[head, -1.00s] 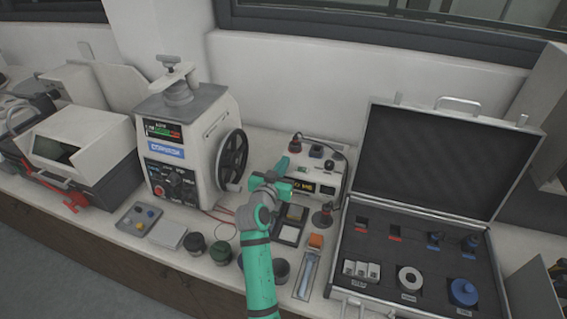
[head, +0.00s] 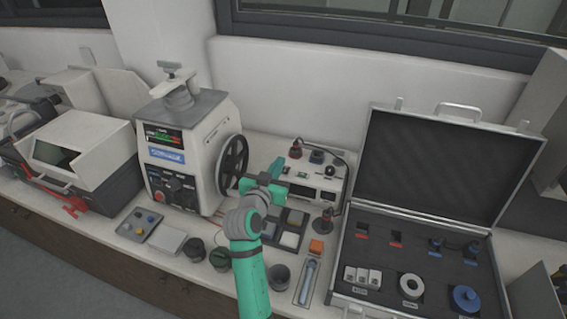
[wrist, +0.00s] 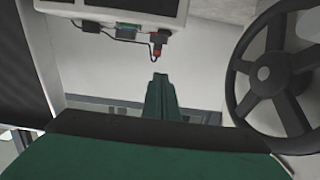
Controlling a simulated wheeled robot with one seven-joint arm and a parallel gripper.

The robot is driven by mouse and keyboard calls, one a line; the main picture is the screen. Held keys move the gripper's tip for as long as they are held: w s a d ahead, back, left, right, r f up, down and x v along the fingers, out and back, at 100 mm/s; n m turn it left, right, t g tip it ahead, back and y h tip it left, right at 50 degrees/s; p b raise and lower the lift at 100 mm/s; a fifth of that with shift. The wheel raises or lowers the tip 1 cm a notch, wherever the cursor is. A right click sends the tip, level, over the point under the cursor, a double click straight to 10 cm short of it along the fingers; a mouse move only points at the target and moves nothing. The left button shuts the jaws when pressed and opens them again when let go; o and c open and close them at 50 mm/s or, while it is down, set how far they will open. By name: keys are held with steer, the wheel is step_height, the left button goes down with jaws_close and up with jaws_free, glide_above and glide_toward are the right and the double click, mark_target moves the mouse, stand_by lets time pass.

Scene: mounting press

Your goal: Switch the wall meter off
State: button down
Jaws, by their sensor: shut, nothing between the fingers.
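The meter, a white box (head: 322,184), stands against the back wall right of the press. It has red and dark plugs on top, a black cable and a dark display at its front. My gripper (head: 277,169) is shut and empty at the box's left end, hiding part of its front. In the wrist view, my shut green fingers (wrist: 160,88) point toward the box (wrist: 120,8), which shows at the top edge with a red plug (wrist: 152,72) and cable. The fingertips look apart from it. I cannot make out the switch or its position.
The press (head: 180,150) with its black handwheel (head: 233,164) stands close left of my gripper; the wheel also shows in the wrist view (wrist: 270,68). An open case (head: 425,235) is to the right. A tray of pads (head: 290,238), dark cups (head: 195,248) and an orange block (head: 316,246) lie in front.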

steer(key=s, duration=0.1)
steer(key=s+r, duration=0.1)
steer(key=s+a, duration=0.1)
steer(key=s, duration=0.1)
steer(key=shift+s+r, duration=0.1)
steer(key=shift+r, duration=0.2)
stand_by(0.3)
